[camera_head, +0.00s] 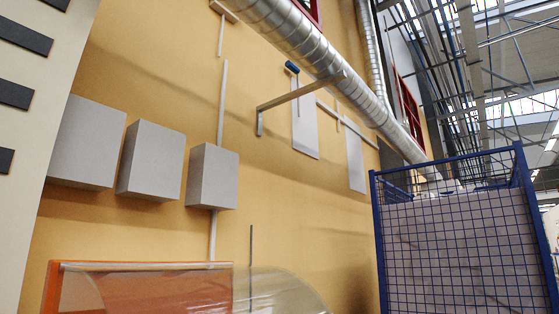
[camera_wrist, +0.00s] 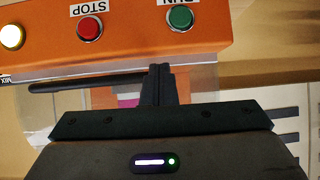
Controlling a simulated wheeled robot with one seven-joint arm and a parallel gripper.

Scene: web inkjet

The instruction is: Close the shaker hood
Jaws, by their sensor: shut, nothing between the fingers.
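In the head view, an orange-framed clear panel (camera_head: 140,290) with a pale bar along its top edge stands at the lower left. A curved clear cover (camera_head: 280,292) shows beside it; I cannot tell which of these is the hood. In the wrist view, an orange control panel (camera_wrist: 135,42) appears upside down, with a red STOP button (camera_wrist: 89,28) and a green RUN button (camera_wrist: 180,18). A dark bar (camera_wrist: 80,82) runs just below it in the picture. My gripper (camera_wrist: 160,68) is shut and empty, its tips by the panel's edge; contact is unclear. The head view does not show it.
Three grey boxes (camera_head: 213,178) hang on the yellow wall. A blue mesh cage (camera_head: 460,240) stands at the right. A silver duct (camera_head: 310,45) runs overhead. A small lit yellow lamp (camera_wrist: 11,37) sits on the control panel.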

